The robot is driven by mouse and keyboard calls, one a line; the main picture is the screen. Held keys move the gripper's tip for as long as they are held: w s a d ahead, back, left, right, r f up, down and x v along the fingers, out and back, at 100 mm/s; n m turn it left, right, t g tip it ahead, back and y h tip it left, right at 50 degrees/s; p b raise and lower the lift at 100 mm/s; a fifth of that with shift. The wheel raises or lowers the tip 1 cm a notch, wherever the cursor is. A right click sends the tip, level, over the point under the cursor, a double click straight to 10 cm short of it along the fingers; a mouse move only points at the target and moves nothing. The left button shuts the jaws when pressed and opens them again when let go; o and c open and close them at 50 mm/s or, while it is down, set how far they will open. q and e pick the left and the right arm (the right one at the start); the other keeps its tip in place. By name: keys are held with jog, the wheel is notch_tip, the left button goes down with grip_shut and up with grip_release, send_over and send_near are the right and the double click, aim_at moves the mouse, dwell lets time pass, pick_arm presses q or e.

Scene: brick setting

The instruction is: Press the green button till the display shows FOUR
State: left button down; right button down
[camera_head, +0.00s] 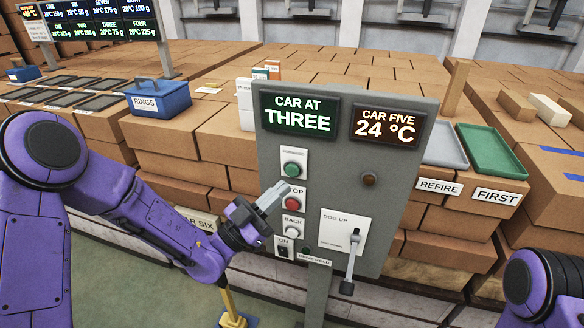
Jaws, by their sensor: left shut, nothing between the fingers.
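The grey control panel (340,188) stands upright on a post in the middle of the head view. Its left display (299,114) reads "CAR AT THREE". The green button (292,169) sits under a label that looks like "FORWARD". Below it are a red button (292,202) labelled "STOP", partly covered, and a white button (292,230) labelled "BACK". My left gripper (276,194) is shut and empty, its fingertips in front of the panel just below and left of the green button. I cannot tell whether they touch the panel. My right gripper is out of view; only my right arm shows.
A second display (388,127) reads "CAR FIVE 24 °C". A blue box (158,99) marked "RINGS" and a green tray (490,150) rest on brown bricks behind.

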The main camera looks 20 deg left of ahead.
aim_at(292, 170)
pick_arm(q)
jog(key=shift+w+b, duration=0.35)
jog(key=shift+w, duration=1.15)
dwell(0.8)
jog(key=shift+w+d+b, duration=0.1)
jog(key=shift+w+b, duration=0.25)
jog(key=shift+w, duration=0.05)
